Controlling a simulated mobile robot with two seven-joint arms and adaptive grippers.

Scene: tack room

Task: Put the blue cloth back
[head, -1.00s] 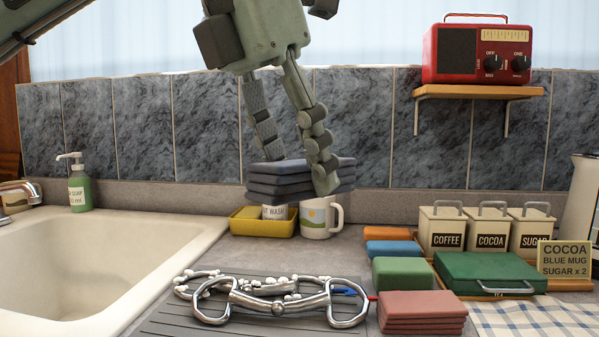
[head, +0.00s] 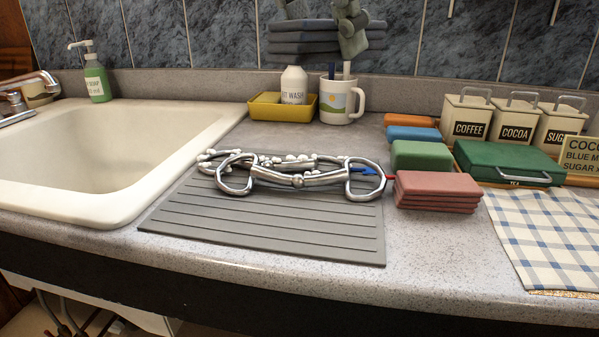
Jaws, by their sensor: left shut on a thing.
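A dark blue-grey folded cloth (head: 300,37) is at the top of the head view. My left gripper (head: 325,32) is shut on it, with one finger in front and the other mostly hidden behind. The cloth is held level above the yellow tray and the mug, clear of the counter. A brighter blue folded block (head: 412,134) lies on the counter at the right, between an orange one (head: 408,121) and a green one (head: 420,155). A pink folded stack (head: 437,192) lies in front of them. My right gripper is not in view.
A yellow tray (head: 264,112) with a white bottle and a mug (head: 340,102) stand at the back. A metal bit (head: 298,178) lies on the grey ribbed mat (head: 270,233). The sink (head: 100,150) is left; canisters, a green case and checked cloth (head: 540,225) are right.

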